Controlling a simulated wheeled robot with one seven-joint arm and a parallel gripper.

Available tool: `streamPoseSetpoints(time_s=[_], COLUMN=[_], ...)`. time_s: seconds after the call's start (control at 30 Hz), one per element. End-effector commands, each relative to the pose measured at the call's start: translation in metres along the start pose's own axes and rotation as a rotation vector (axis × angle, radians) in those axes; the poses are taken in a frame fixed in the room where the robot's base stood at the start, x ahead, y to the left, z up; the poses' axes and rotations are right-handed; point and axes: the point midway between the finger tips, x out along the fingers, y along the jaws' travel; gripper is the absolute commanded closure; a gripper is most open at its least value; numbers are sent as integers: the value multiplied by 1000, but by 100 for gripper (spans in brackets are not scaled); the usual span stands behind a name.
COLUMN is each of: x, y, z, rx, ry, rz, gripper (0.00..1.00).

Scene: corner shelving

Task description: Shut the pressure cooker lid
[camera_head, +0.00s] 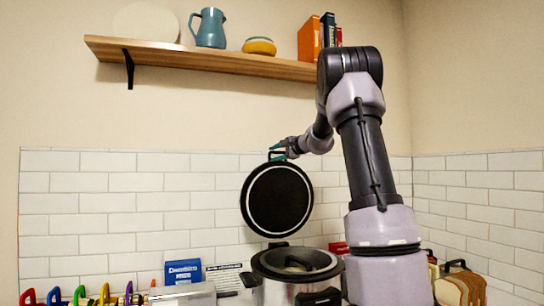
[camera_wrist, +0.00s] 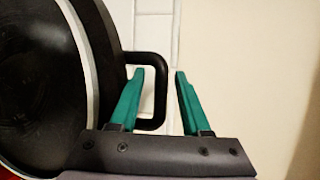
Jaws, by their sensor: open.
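The pressure cooker (camera_head: 318,292) stands at the bottom centre of the head view, a silver pot with a black rim and black handles. Its round black lid (camera_head: 277,200), with a pale edge, stands upright above the back of the pot, inner side facing me. My gripper (camera_head: 279,150) is at the loop handle on the lid's upper edge. In the wrist view, the lid (camera_wrist: 40,85) fills the left side. The black loop handle (camera_wrist: 160,95) has its outer bar between my open green fingers (camera_wrist: 159,71). Whether a finger touches the bar I cannot tell.
A wooden shelf (camera_head: 200,59) with a blue pitcher (camera_head: 208,28), a bowl and books hangs above. A blue box (camera_head: 183,271) and several coloured handles stand left of the cooker. Brown boards (camera_head: 462,287) stand at the right. The wall is close behind the lid.

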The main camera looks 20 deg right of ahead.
Motion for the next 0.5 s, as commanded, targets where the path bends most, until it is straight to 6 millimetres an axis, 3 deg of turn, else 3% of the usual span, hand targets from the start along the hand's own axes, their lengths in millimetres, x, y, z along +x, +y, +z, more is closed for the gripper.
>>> streamPoseSetpoints(time_s=[0.2, 0.47, 0.5], x=[15, 16, 16], y=[0, 0, 0], z=[0, 0, 0], rx=[0, 0, 0], ry=[0, 0, 0], rz=[1, 1, 1], gripper=[53, 53, 68])
